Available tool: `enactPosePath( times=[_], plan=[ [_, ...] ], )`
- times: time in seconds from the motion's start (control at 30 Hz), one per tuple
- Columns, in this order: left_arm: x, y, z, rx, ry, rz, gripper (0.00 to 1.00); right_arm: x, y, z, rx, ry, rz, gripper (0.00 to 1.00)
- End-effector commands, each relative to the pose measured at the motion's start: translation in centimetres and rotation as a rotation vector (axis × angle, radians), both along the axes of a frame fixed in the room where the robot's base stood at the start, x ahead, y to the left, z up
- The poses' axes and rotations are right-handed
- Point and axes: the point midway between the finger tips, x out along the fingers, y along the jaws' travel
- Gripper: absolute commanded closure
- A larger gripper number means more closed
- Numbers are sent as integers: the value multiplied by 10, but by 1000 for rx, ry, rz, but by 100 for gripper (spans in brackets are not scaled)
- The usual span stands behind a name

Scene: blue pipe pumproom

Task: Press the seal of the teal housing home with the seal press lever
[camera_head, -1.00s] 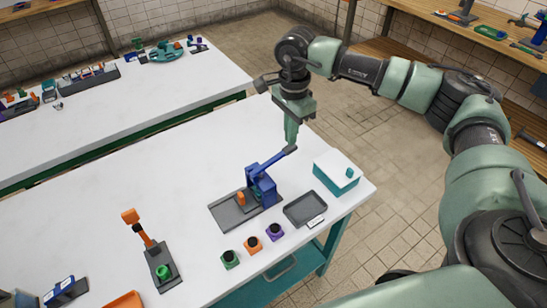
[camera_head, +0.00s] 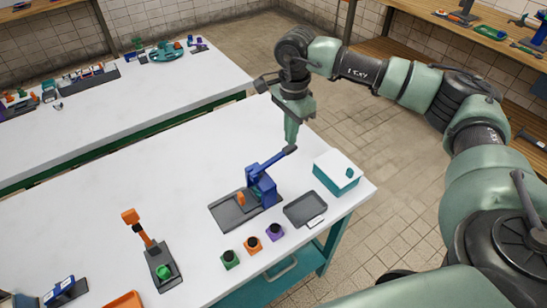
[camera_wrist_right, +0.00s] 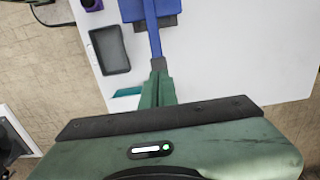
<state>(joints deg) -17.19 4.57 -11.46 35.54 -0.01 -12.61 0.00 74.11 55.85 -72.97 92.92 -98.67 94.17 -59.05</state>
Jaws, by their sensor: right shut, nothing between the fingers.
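A blue press (camera_head: 262,186) with a raised lever stands on a dark base plate on the near white table. Its blue lever slants up to the right and ends in a dark grip (camera_head: 290,149). A small teal part (camera_head: 257,190), perhaps the housing, shows partly at the press; the press frame hides most of it. My right gripper (camera_head: 291,142) is shut and empty, pointing down at the grip end. In the right wrist view its fingers (camera_wrist_right: 158,88) overlap the end of the lever grip (camera_wrist_right: 158,64); I cannot tell whether they touch. My left gripper is not in view.
A grey tray (camera_head: 305,209) and a teal box with a white top (camera_head: 337,172) stand right of the press. Green, orange and purple pieces (camera_head: 252,244) line the front. An orange-levered tool (camera_head: 160,262) stands at the left. The table behind the press is clear.

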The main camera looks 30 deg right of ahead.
Motion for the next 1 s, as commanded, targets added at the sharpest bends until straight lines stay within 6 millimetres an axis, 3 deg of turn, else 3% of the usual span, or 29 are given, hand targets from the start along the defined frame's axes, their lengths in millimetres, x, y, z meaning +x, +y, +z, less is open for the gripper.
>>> enactPosePath(
  times=[1.0],
  plan=[
    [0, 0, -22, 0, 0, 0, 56, 0, 0, -29, 1, 0, 0, 100]
  ],
)
